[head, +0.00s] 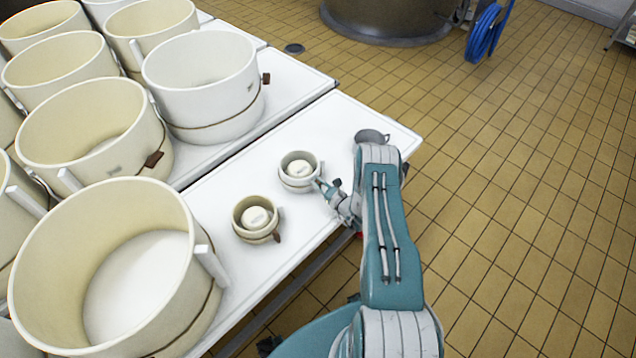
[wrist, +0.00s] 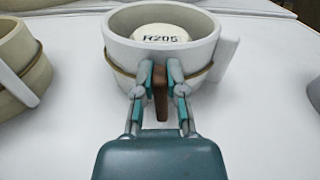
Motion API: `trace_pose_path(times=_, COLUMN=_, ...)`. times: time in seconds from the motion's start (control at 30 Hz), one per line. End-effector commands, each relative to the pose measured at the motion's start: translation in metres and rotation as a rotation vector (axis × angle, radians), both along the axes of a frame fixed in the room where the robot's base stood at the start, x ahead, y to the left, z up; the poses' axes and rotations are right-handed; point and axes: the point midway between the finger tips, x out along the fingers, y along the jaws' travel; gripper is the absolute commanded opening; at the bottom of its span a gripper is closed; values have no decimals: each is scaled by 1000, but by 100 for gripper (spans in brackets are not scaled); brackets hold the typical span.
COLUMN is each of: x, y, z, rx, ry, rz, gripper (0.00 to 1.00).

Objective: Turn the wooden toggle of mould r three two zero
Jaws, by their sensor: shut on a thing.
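A small white mould (head: 299,184) stands on the white table, with a cord around it and a disc inside. In the wrist view the disc (wrist: 160,35) reads "R205". My gripper (wrist: 161,80) is shut on the brown wooden toggle (wrist: 160,104) at this mould's near side; the toggle hangs upright between the fingers. In the head view my gripper (head: 324,188) is at the mould's right side. A small cream mould (head: 242,225) stands nearer, with its toggle (head: 277,237) at its right; its disc's label is too small to read. No R320 label is legible.
Several large cream and white vats (head: 68,120) stand at the left on white tables. A grey round object (head: 371,135) is partly hidden behind my arm. The white tabletop (head: 335,125) is clear behind the small moulds. Tiled floor lies open at the right.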

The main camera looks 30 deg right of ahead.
Motion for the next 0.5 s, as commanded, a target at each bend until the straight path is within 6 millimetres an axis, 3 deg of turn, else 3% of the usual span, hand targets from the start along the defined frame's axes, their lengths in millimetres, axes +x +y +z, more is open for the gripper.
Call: trace_pose_path(times=0.5, x=-3, y=9, z=-2, rx=-415, ry=-129, rz=1, gripper=0)
